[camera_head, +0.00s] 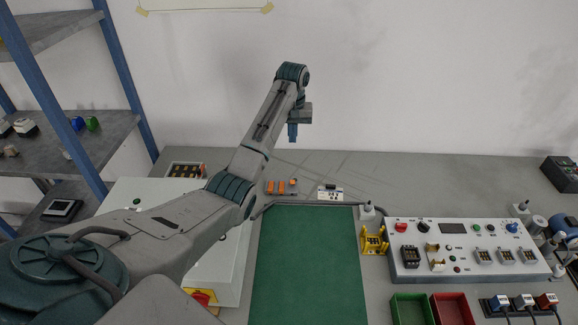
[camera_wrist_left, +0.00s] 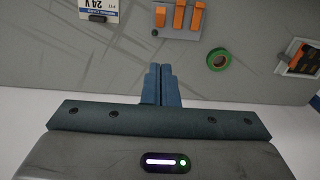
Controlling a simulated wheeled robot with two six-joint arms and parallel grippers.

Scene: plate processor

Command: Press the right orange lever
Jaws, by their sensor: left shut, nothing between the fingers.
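The lever unit is a small grey block with three orange levers (camera_head: 281,187) in a row, at the back of the table in the head view. The right orange lever (camera_head: 293,186) is nearest the white 24 V box. The levers also show at the top of the left wrist view (camera_wrist_left: 179,15), where the order looks reversed and the leftmost lever (camera_wrist_left: 160,16) looks shorter. My left gripper (camera_head: 292,139) points down, shut and empty, above and behind the levers, apart from them. Its closed fingers (camera_wrist_left: 160,70) show in the wrist view. My right gripper is not in view.
The white 24 V box (camera_head: 330,193) stands right of the levers. A green tape roll (camera_wrist_left: 218,60) shows in the wrist view. A green mat (camera_head: 312,265) lies in front, with a control panel (camera_head: 465,250) to its right. The back wall (camera_head: 420,80) is close behind.

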